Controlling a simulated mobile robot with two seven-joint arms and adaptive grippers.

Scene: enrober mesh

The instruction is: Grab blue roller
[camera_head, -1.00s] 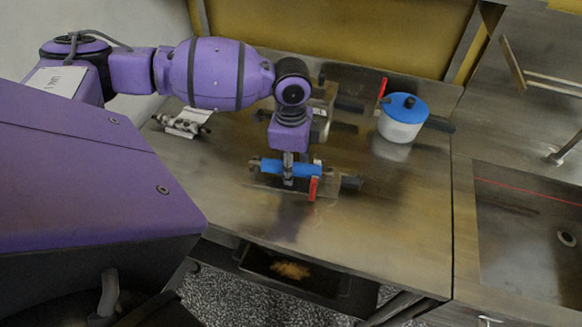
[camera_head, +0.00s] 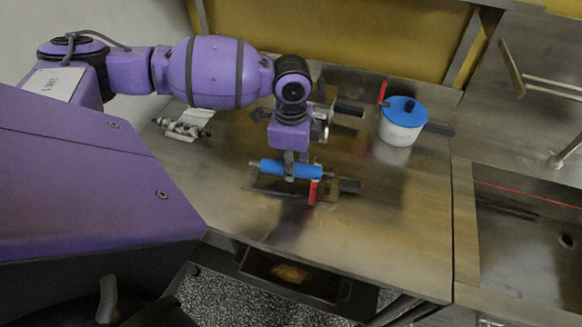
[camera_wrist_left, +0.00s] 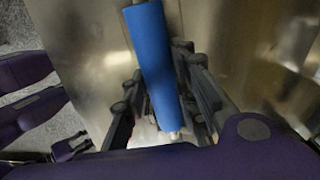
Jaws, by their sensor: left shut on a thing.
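The blue roller (camera_head: 272,167) lies roughly level, crosswise, above a low metal stand with a red lever (camera_head: 312,191) on the work table. My left gripper (camera_head: 290,171) reaches down from above and is shut around the roller's middle. In the left wrist view the roller (camera_wrist_left: 153,50) runs between the dark fingers of the left gripper (camera_wrist_left: 155,98), with a pale end pin near the bottom. A small gap seems to show between roller and stand, but I cannot tell for sure. My right gripper is not in view.
A white pot with a blue lid (camera_head: 404,112) stands at the back right, beside another red lever (camera_head: 382,92). A small metal part (camera_head: 183,128) lies at the left. A sink (camera_head: 530,225) is at the right. The table's front right (camera_head: 400,240) is clear.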

